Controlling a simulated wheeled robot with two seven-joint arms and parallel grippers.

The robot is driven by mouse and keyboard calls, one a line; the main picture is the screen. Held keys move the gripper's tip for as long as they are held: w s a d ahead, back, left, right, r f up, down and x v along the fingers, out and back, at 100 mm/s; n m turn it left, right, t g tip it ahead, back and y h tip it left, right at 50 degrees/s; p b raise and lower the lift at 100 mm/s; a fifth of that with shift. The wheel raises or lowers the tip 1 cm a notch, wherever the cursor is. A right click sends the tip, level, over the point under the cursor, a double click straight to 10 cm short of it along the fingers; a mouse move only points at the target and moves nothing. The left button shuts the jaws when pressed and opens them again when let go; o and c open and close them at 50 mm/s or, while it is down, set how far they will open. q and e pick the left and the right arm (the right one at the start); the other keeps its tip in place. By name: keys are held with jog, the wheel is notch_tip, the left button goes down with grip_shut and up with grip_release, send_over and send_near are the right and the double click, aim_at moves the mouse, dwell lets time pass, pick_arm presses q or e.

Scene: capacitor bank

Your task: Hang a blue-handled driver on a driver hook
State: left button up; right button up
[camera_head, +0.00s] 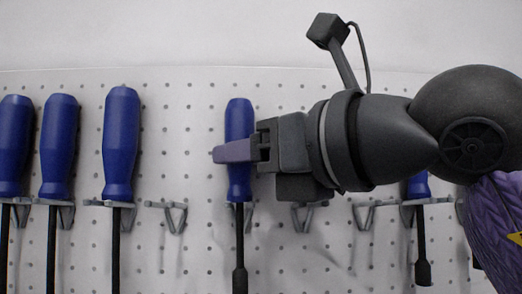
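A blue-handled driver (239,185) is upright in front of the pegboard, its dark shaft pointing down to a thicker dark end. My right gripper (236,150) reaches in from the right at the middle of the handle. One purple finger crosses the front of the handle, and the other finger is hidden. It appears shut on the handle. The lower end of the handle is level with the row of driver hooks. A bit of grey metal shows beside it, but I cannot tell whether the driver rests in a hook. An empty driver hook (174,216) is to its left. My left gripper is not in view.
Blue-handled drivers hang at the left (121,145), (59,145), (14,145). More empty hooks (304,213), (371,213) are to the right. Another blue-handled driver (418,187) hangs farther right, partly hidden by my arm. The white pegboard (190,110) stands behind everything.

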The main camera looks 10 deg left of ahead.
jog(key=shift+o, duration=1.1)
jog(key=shift+f, duration=0.1)
jog(key=shift+s, duration=0.1)
jog(key=b+v, duration=0.4)
jog(key=v, duration=0.5)
jog(key=shift+s+d, duration=0.25)
jog(key=shift+d, duration=0.05)
